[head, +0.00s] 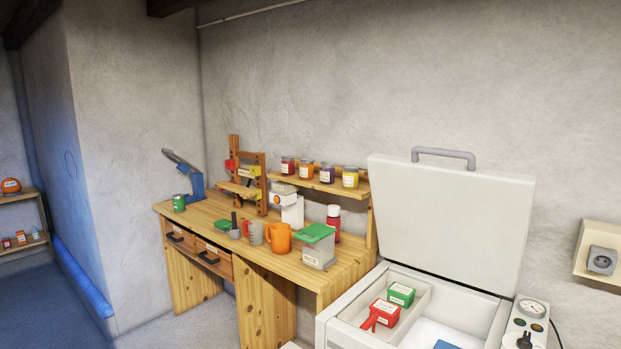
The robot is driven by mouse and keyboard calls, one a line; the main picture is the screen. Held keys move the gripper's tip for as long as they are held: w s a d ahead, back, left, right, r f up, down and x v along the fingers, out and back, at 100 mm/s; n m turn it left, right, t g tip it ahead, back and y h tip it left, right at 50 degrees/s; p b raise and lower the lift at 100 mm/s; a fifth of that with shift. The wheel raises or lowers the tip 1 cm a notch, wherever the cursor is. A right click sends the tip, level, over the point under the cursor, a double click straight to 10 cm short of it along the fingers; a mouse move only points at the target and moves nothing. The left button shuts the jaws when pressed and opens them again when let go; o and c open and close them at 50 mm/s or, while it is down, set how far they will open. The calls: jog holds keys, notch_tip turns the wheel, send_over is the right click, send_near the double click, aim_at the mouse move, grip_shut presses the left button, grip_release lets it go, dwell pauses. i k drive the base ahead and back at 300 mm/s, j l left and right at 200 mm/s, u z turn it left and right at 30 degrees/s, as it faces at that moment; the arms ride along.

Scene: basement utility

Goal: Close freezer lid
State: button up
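The white chest freezer (333,317) stands at the bottom right in the head view. Its lid (449,222) is open and stands nearly upright behind the freezer, close to the wall. A grey handle (443,155) sits on the lid's top edge. Inside the freezer, a red box (381,314) and a green box (401,294) rest in a white tray, and part of a blue item (446,345) shows at the picture's lower edge. The front of the freezer is cut off by the picture. My gripper is not in view.
A wooden workbench (217,218) stands left of the freezer, close beside it, holding an orange mug (278,238), a green-lidded container (318,247) and other items. A control panel (526,325) with a gauge is at the freezer's right.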

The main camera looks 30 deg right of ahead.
aim_at(468, 224)
jog(key=z, duration=1.75)
